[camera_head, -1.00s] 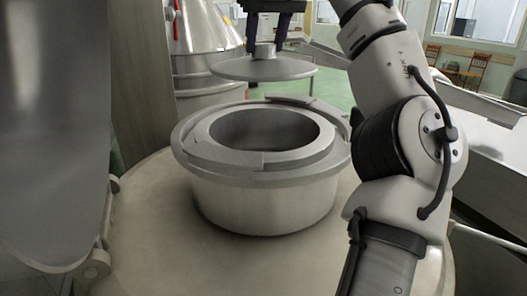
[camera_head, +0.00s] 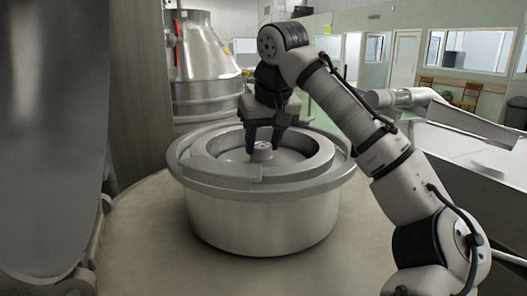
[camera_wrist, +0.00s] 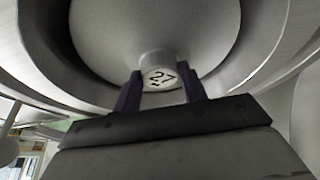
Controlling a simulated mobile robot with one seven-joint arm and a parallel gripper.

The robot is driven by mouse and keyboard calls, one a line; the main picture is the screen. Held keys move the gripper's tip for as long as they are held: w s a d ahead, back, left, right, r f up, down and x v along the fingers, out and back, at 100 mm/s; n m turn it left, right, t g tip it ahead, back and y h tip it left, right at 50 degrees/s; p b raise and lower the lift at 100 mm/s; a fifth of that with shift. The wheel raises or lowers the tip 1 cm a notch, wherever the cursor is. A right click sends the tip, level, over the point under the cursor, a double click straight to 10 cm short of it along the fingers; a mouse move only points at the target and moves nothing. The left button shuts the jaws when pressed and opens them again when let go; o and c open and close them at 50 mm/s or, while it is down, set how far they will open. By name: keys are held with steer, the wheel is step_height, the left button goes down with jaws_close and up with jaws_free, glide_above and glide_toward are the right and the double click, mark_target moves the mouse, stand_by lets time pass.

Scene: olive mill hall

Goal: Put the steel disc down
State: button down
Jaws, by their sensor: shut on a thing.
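The steel disc (camera_head: 290,158) sits within the ring-shaped opening of a round steel pot (camera_head: 262,225), below the top of its rim. In the wrist view the disc (camera_wrist: 150,28) fills the upper middle, and its short knob (camera_wrist: 158,72) is marked 27. My gripper (camera_head: 264,150) points down from above and is shut on the knob, one finger on each side. The disc looks about level. I cannot tell whether its underside rests on anything.
The pot stands on a broad round tan top (camera_head: 150,235). A tall dark metal panel (camera_head: 50,130) rises at the left. A steel cone-topped vessel (camera_head: 205,60) stands behind. A steel trough (camera_head: 465,120) lies at the right.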

mark_target(265, 148)
steer(key=shift+f, duration=1.15)
steer(key=shift+f, duration=0.1)
steer(key=shift+f, duration=0.5)
steer(key=c, duration=0.8)
jaws_free()
steer(key=v, duration=1.3)
steer(key=shift+w+r, duration=0.15)
